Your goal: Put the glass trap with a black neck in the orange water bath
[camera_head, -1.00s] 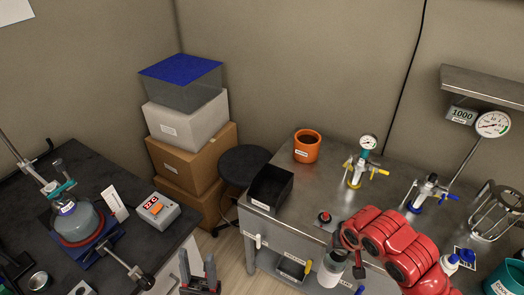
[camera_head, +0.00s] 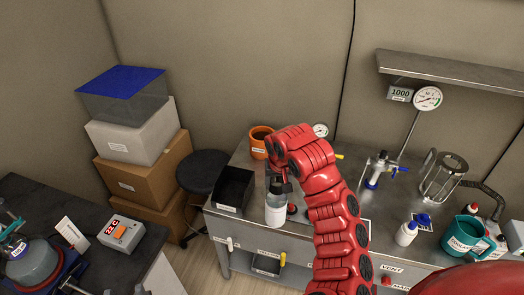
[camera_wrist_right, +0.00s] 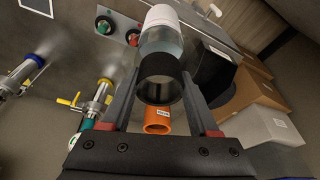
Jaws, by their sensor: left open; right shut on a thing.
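The glass trap (camera_head: 276,209) has a black neck and a pale white lower end. My right gripper (camera_head: 284,182) is shut on its black neck and holds it upright by the bench's front edge. In the right wrist view the trap (camera_wrist_right: 161,40) lies between the fingers of my right gripper (camera_wrist_right: 160,88). The orange water bath (camera_head: 258,143) stands further back on the steel bench, partly hidden by my right arm; its orange wall also shows in the right wrist view (camera_wrist_right: 158,123). My left gripper (camera_head: 124,291) shows only its tips at the bottom edge, apart and empty.
A black open bin (camera_head: 233,187) stands on the bench left of the trap, in front of the bath. A gauge (camera_head: 320,130) stands behind my right arm. Further right are a valve fitting (camera_head: 377,170), a wire cage (camera_head: 444,178) and a teal jug (camera_head: 465,235).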

